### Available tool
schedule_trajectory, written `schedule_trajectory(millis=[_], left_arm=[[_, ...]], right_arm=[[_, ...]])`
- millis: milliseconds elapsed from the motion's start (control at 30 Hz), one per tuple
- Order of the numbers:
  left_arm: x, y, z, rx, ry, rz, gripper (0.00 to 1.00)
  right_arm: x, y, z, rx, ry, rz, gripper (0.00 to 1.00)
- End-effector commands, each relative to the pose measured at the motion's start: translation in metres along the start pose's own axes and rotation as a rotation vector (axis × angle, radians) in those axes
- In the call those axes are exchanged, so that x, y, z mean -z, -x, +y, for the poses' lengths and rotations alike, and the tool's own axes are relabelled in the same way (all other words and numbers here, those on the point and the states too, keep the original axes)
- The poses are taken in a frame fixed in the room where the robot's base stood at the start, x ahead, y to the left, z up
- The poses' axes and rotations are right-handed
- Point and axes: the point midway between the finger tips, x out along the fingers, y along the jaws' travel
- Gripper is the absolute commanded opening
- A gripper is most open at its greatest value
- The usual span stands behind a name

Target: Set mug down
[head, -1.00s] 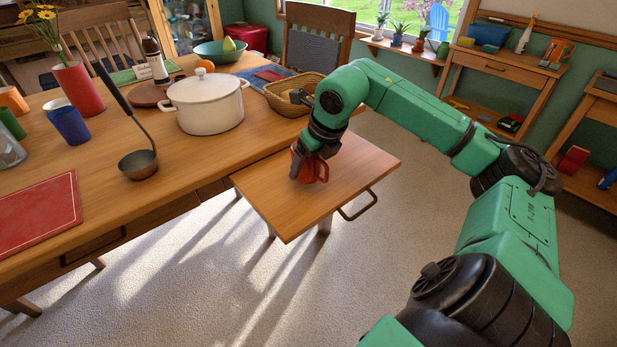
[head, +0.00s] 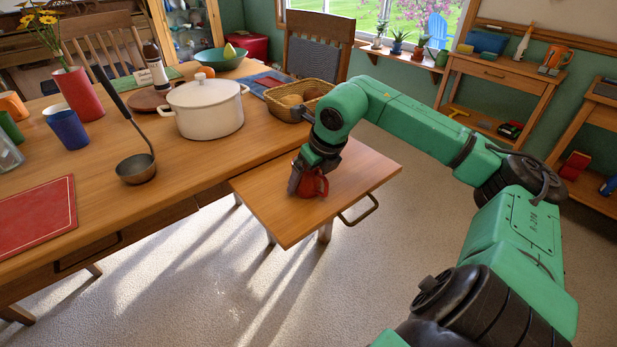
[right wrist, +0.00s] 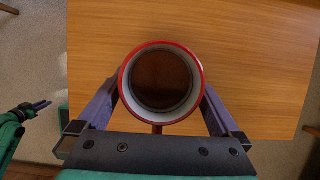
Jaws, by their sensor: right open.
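The red mug (head: 311,184) stands upright on the wooden pull-out board (head: 355,180) beside the big table. In the right wrist view, I look down into the mug (right wrist: 161,48); it has a pale inside, a dark brown bottom or contents, and its handle points towards my palm. My right gripper (head: 302,178) is open, with one finger on each side of the mug; it also shows in the right wrist view (right wrist: 160,100). Whether a finger touches the mug is unclear. My left gripper (right wrist: 38,106) shows small at the left of the right wrist view; its opening is too small to judge.
A white lidded pot (head: 207,112), a ladle (head: 136,168) and a wicker basket (head: 290,100) stand on the big table (head: 190,165). The board is bare around the mug. A metal handle (head: 360,212) sticks out from its right edge.

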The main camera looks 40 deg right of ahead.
Motion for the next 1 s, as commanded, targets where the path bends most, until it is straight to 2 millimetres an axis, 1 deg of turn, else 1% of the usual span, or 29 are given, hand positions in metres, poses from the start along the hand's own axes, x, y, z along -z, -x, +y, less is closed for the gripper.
schedule_trajectory(millis=[33,133,267,300,367,400,533,600,700,1000], left_arm=[[0.004,0.001,0.001,-0.002,0.0,0.0,0.25],[0.016,0.012,0.004,-0.008,-0.002,0.009,0.25],[0.029,0.031,0.009,-0.019,-0.007,0.017,0.25],[0.029,0.034,0.009,-0.019,-0.007,0.013,0.25],[0.031,0.037,0.01,-0.02,-0.008,0.015,0.25],[0.03,0.037,0.009,-0.019,-0.007,0.012,0.25],[0.027,0.033,0.009,-0.017,-0.006,0.009,0.25],[0.025,0.031,0.008,-0.016,-0.006,0.008,0.25],[0.025,0.029,0.008,-0.016,-0.005,0.008,0.25],[0.025,0.029,0.008,-0.016,-0.005,0.009,0.25]], right_arm=[[0.001,0.004,-0.002,0.005,0.0,-0.002,1.0],[0.001,0.02,-0.001,0.007,0.002,-0.003,1.0],[0.001,0.045,-0.001,0.005,0.001,-0.006,1.0],[0.0,0.058,-0.001,0.004,0.0,-0.006,1.0],[0.0,0.073,-0.001,0.004,0.0,-0.006,1.0],[-0.001,0.084,-0.001,0.004,0.0,-0.007,1.0],[-0.001,0.108,-0.001,0.004,0.0,-0.003,1.0],[-0.001,0.115,0.0,0.003,0.0,-0.003,1.0],[0.0,0.118,0.0,0.001,0.0,-0.002,1.0],[0.0,0.118,0.0,0.001,0.0,-0.002,1.0]])
